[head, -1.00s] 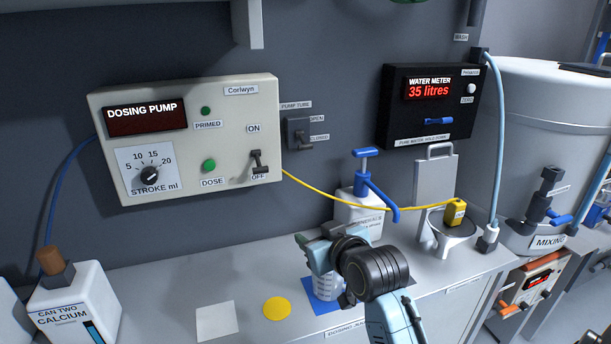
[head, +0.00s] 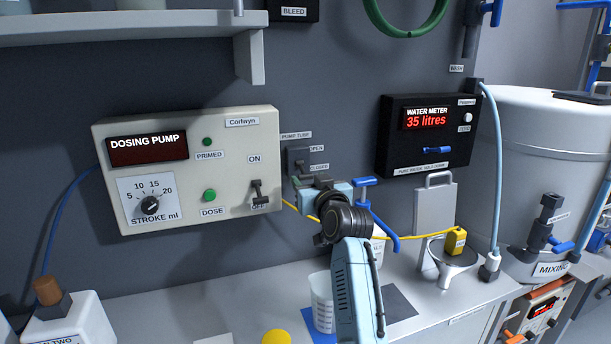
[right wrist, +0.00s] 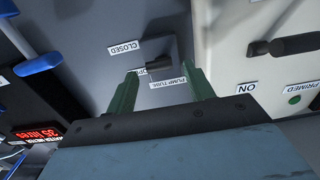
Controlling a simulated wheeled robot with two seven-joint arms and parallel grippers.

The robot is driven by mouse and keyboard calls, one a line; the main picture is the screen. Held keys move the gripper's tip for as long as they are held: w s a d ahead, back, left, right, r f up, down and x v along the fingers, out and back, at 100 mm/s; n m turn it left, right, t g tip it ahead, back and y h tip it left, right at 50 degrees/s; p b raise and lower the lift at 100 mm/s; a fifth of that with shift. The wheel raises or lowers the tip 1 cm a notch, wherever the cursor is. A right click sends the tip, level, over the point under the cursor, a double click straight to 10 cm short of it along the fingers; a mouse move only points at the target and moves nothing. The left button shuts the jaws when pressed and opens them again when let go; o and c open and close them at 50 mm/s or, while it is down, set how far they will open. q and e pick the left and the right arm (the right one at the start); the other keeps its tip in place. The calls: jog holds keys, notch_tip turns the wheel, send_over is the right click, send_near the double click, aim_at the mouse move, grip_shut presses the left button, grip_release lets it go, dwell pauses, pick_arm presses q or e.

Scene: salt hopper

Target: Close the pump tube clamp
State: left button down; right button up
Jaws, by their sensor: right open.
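The pump tube clamp (head: 298,157) is a small grey wall plate with a dark lever, right of the dosing pump. It has OPEN and CLOSED labels beside it. In the right wrist view the picture is upside down; the clamp's lever (right wrist: 159,66) sticks out near the partly hidden OPEN label. My right gripper (head: 299,183) is just below and in front of the clamp in the head view. Its open green fingers (right wrist: 163,78) stand on either side of the lever, with gaps and nothing held. Whether they reach its depth is unclear. My left gripper is out of view.
The dosing pump box (head: 250,145) stands out just left of the clamp. A yellow tube (head: 416,236) runs behind my right gripper to the funnel (head: 455,257). The water meter (head: 420,155) is to the right.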

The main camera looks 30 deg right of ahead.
aim_at(306, 177)
jog(key=shift+x, duration=1.8)
